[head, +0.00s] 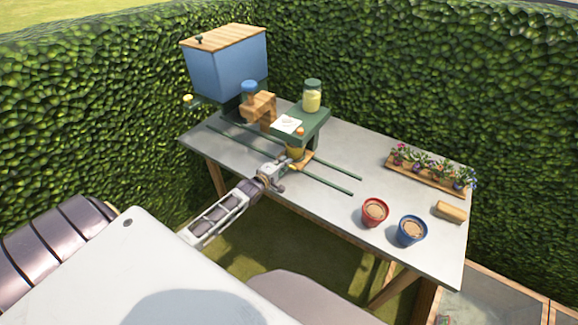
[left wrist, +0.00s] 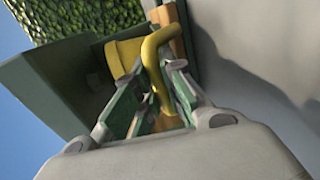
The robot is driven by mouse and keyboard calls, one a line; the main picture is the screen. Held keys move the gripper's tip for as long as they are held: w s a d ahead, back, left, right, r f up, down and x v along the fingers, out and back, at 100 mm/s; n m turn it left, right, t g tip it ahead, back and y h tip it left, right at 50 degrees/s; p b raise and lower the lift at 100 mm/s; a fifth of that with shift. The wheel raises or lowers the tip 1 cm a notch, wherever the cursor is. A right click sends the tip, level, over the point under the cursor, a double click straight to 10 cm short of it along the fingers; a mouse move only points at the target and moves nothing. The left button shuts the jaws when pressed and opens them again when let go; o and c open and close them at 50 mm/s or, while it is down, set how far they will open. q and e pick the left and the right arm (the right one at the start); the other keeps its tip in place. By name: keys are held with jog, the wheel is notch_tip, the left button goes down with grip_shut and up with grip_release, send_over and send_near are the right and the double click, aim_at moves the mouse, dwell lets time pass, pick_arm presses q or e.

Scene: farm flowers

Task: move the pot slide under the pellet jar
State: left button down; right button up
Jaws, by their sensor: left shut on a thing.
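The pot slide (head: 303,161) is a small wooden carriage on two green rails, with a yellow pot (head: 296,151) on it, beside a green stand. My left gripper (head: 279,178) is at its near side. In the left wrist view the fingers (left wrist: 160,108) are shut on a bent yellow handle (left wrist: 153,48), with the yellow pot (left wrist: 122,56) just behind. A green-lidded jar with pale yellow contents (head: 312,97) stands on the stand. A blue-lidded jar (head: 249,91) sits by a wooden block at the left; I cannot tell which is the pellet jar. My right gripper is out of view.
The green stand (head: 313,122) carries a white card (head: 287,124). A blue bin (head: 228,67) stands behind left. A red pot (head: 374,211), a blue pot (head: 411,229) and a flower tray (head: 427,176) occupy the table's right. The rails' right ends (head: 340,187) are clear.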

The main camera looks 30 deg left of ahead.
pick_arm(q)
jog(key=c, duration=1.5)
grip_release()
jog(key=shift+a, duration=0.15)
jog(key=shift+s, duration=0.1)
jog(key=shift+s, duration=0.1)
jog(key=shift+v, duration=5.8)
